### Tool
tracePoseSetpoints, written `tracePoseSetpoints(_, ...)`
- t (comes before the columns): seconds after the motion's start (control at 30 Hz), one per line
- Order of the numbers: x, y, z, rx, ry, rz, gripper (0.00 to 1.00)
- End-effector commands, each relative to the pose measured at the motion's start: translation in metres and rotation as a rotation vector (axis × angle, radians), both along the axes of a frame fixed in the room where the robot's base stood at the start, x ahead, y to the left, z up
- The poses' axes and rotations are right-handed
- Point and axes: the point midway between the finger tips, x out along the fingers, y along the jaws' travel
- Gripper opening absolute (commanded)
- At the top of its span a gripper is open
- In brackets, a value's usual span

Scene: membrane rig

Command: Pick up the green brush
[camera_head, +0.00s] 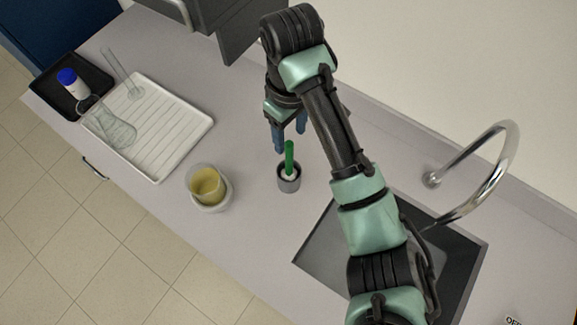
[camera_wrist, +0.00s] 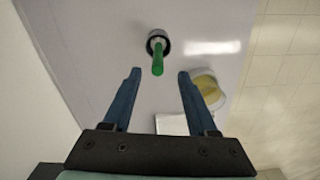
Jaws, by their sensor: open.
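The green brush (camera_head: 289,155) stands upright in a small grey cup (camera_head: 288,183) on the counter, its green handle pointing up and its white lower part inside the cup. In the wrist view the green brush (camera_wrist: 158,60) shows in its dark-rimmed cup (camera_wrist: 150,41), ahead of and between the lines of the two fingers. My gripper (camera_head: 290,147) is open and empty, with blue fingers pointing down by the top of the handle in the head view. In the wrist view my gripper (camera_wrist: 159,72) has its fingers wide apart. The brush's bristles are hidden in the cup.
A beaker of yellow liquid (camera_head: 207,184) stands left of the cup. A white ribbed tray (camera_head: 165,130) holds a flask (camera_head: 115,130); a black tray (camera_head: 50,91) holds a blue-capped bottle (camera_head: 73,84). A dark sink (camera_head: 325,245) and curved faucet (camera_head: 508,150) are at right.

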Motion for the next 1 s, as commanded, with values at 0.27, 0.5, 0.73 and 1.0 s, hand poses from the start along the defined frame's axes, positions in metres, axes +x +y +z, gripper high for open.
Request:
tracePoseSetpoints(0.27, 0.000, 0.000, -0.043, 0.001, -0.001, -0.001, 0.58)
tracePoseSetpoints(0.5, 0.002, 0.001, -0.059, 0.000, 0.001, 0.000, 0.58)
tracePoseSetpoints(0.73, 0.005, 0.002, -0.092, 0.001, -0.001, -0.001, 0.58)
tracePoseSetpoints(1.0, 0.005, 0.002, -0.101, 0.001, -0.005, 0.000, 0.58)
